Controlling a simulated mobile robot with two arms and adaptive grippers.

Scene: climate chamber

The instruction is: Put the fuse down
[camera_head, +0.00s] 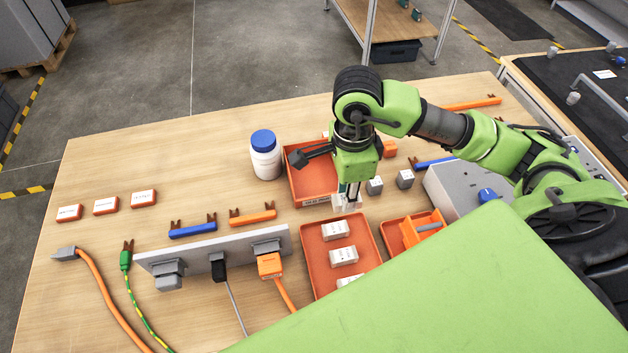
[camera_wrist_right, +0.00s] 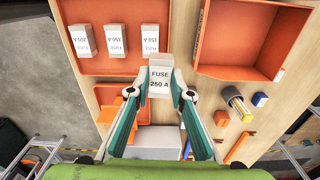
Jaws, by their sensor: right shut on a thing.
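My right gripper (camera_head: 348,192) is shut on a white fuse (camera_head: 345,204), held between its fingertips. In the right wrist view the gripper (camera_wrist_right: 159,95) has the fuse (camera_wrist_right: 159,80), and its label reads FUSE 250 A. The fuse appears over the gap between two orange trays; its height above the table is unclear. The near tray (camera_head: 370,247) holds three similar white fuses (camera_head: 335,230); it also shows in the wrist view (camera_wrist_right: 93,8). The far tray (camera_head: 308,186) shows no fuse in its visible part and looks empty in the wrist view (camera_wrist_right: 250,35). My left gripper is not in view.
A white bottle (camera_head: 266,160) with a blue cap stands left of the far tray. A grey panel (camera_head: 212,256) with plugs lies left of the near tray. Small grey cubes (camera_head: 405,179), an orange holder (camera_head: 408,237) and a grey box (camera_head: 455,195) stand right.

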